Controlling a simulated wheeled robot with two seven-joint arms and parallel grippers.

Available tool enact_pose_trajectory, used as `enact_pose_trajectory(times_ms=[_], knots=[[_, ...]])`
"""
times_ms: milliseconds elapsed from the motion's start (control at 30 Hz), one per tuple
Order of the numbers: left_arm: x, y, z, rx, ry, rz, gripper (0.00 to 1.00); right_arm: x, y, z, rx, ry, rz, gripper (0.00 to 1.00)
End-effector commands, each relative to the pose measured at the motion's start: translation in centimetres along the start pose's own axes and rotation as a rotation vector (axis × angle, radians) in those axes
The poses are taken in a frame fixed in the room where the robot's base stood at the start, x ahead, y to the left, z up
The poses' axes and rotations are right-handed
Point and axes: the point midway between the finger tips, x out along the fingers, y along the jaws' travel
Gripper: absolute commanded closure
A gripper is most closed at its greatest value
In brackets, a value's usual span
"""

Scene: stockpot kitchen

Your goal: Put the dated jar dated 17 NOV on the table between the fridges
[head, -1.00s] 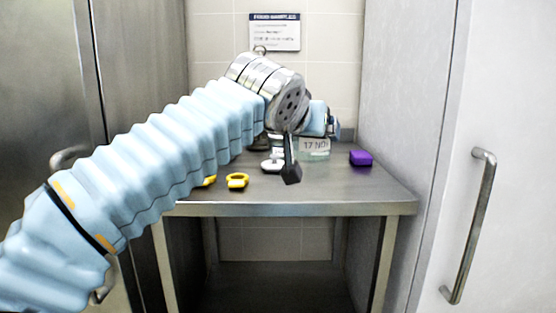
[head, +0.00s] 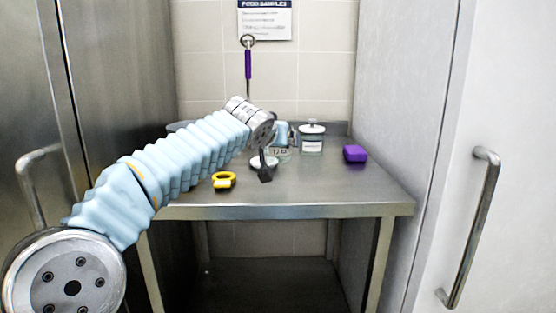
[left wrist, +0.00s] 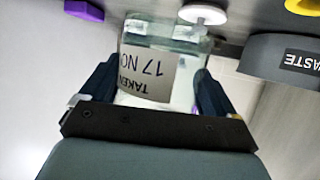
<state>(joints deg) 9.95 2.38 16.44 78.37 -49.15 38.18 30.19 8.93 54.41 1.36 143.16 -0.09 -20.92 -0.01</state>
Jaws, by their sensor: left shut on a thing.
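The jar dated 17 NOV (left wrist: 148,72) is clear glass with a pale label, and fills the left wrist view upside down. The label reads "TAKEN 17 NO", its end cut off by the curve. My left gripper (left wrist: 155,88) has a dark finger on each side of it and is shut on it. In the head view the jar (head: 281,153) is partly hidden by my left gripper (head: 268,160), over the steel table (head: 340,192) between the fridges. I cannot tell whether its base touches the table. My right gripper is not in view.
A second, lidded jar (head: 312,142) stands just behind. A grey "WASTE" container (left wrist: 275,55) shows in the wrist view. The right front tabletop is clear.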

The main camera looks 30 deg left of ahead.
Motion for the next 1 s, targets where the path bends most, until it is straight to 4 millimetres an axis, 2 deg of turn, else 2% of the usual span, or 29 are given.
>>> enact_pose_trajectory(times_ms=[100,267,400,500,967,1000], knots=[[1.6,0.1,0.8,0.0,0.001,0.001,0.68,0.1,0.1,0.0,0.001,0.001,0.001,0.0],[3.0,0.1,1.6,0.0,0.001,0.0,0.68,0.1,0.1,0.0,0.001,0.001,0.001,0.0],[4.1,0.1,3.6,0.002,0.001,0.001,0.68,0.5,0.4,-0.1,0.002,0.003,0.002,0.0],[4.4,0.1,4.4,0.0,0.003,0.001,0.68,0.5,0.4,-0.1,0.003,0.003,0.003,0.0],[4.6,0.2,5.0,-0.001,0.004,0.002,0.68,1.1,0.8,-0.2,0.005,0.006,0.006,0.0],[4.6,0.2,4.9,0.0,0.001,0.001,0.04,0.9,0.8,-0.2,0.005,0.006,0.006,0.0]])
